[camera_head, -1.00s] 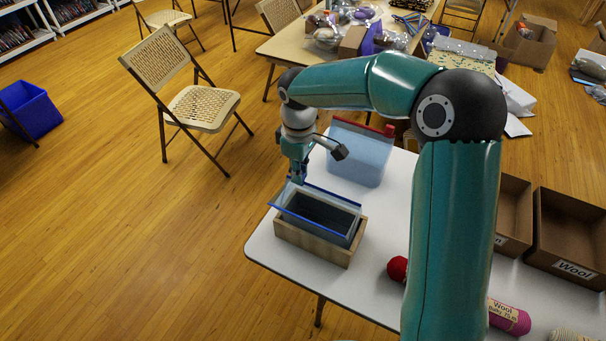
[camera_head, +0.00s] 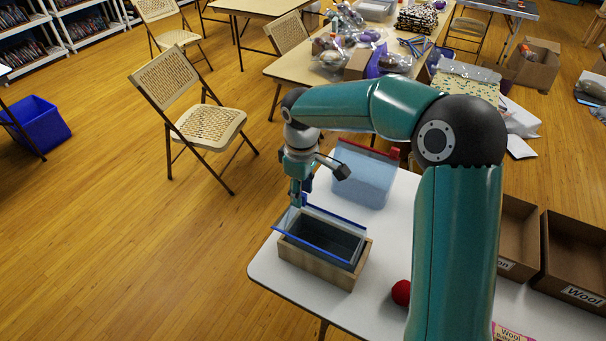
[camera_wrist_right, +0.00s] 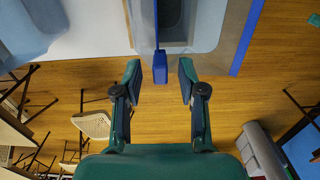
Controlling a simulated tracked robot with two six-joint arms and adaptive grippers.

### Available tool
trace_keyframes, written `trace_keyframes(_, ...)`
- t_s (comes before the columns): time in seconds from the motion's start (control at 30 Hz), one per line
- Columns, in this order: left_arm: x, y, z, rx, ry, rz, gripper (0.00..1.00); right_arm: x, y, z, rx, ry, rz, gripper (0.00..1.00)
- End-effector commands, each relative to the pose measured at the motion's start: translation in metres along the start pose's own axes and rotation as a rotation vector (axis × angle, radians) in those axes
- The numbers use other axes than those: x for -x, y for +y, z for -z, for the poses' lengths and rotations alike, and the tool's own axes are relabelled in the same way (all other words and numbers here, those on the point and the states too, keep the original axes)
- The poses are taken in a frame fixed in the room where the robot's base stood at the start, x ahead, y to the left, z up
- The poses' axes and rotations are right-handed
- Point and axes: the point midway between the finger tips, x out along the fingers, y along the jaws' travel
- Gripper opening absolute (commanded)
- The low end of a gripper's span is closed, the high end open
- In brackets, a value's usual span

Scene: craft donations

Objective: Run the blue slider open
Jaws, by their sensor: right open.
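A clear bag with blue edge strips (camera_head: 318,246) stands in a wooden box (camera_head: 322,269) on the white table. Its two blue strips are apart and its dark inside shows between them. The blue slider (camera_wrist_right: 160,68) shows in the right wrist view at the end of one strip. My right gripper (camera_head: 296,200) is over the bag's far left end, pointing down. In the wrist view my right gripper (camera_wrist_right: 160,78) is open, with the slider between its fingertips and a gap on both sides. My left gripper is not in view.
A red ball (camera_head: 401,292) and an open carton labelled Wool (camera_head: 580,294) are to the right. A folding chair (camera_head: 207,122) stands on the floor at the left.

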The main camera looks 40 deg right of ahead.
Motion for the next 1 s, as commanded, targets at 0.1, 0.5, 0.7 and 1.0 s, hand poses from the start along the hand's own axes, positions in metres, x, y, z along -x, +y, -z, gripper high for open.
trace_keyframes(0.1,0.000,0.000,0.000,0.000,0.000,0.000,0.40,0.014,0.001,0.001,-0.001,0.004,-0.002,0.41)
trace_keyframes(0.5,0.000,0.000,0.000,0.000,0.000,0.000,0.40,0.091,0.001,0.003,0.000,0.005,-0.002,0.41)
trace_keyframes(0.7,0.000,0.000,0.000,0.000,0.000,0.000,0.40,0.111,0.001,0.003,0.001,0.001,0.000,0.41)
trace_keyframes(1.0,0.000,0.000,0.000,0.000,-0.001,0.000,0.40,0.115,0.001,0.003,0.001,0.001,0.000,0.41)
